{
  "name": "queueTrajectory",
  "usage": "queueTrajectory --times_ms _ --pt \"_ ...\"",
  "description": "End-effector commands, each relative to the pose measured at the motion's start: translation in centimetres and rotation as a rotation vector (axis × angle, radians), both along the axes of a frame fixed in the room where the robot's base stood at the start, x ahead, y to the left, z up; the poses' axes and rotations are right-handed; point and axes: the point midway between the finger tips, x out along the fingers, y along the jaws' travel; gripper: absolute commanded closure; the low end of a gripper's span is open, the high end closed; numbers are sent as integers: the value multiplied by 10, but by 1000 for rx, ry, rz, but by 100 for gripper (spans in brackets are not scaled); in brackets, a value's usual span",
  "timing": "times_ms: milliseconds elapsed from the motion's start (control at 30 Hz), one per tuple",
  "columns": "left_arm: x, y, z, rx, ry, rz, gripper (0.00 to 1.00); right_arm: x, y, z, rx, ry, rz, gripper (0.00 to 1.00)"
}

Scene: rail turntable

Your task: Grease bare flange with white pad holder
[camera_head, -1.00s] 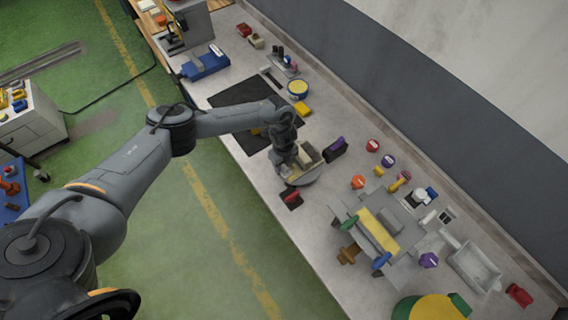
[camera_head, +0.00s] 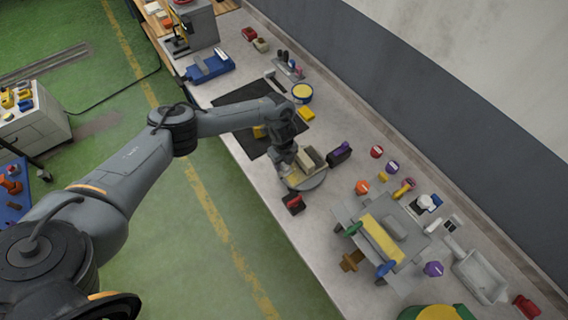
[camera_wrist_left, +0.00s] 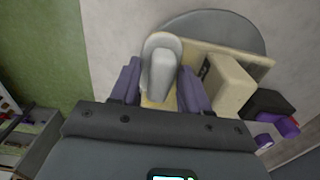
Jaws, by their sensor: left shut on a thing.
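My left gripper (camera_head: 284,167) is low over the bench at a round grey plate (camera_head: 318,183). In the left wrist view the left gripper (camera_wrist_left: 160,76) has its two purple-grey fingers on either side of a pale grey-white rounded piece (camera_wrist_left: 162,52), which looks like the white pad holder; it is shut on it. The lower part of the piece is hidden. A beige block (camera_wrist_left: 226,84) stands close to the right of it on a tan board above the round plate (camera_wrist_left: 222,24). A grey stand with a yellow strip (camera_head: 382,238) is to the right; I cannot tell which part is the bare flange. My right gripper is not in view.
A black block with a purple top (camera_head: 340,153) stands just right of the gripper, a red-and-black piece (camera_head: 294,204) just below. Several coloured knobs, a grey tray (camera_head: 480,276) and a green-and-yellow round thing (camera_head: 436,313) are farther right. A black mat (camera_head: 250,145) lies behind.

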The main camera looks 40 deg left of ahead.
Motion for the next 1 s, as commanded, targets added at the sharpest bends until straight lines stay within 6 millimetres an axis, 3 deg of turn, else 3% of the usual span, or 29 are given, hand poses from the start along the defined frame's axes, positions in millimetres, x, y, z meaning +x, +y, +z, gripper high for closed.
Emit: queueTrajectory --times_ms 233,567,1000 --pt "3 12 -2 0 0 2 78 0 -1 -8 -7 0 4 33" --pt "3 13 -1 -1 -1 1 78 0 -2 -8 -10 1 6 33" --pt "-1 -4 -2 -2 0 -1 78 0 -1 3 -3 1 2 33"
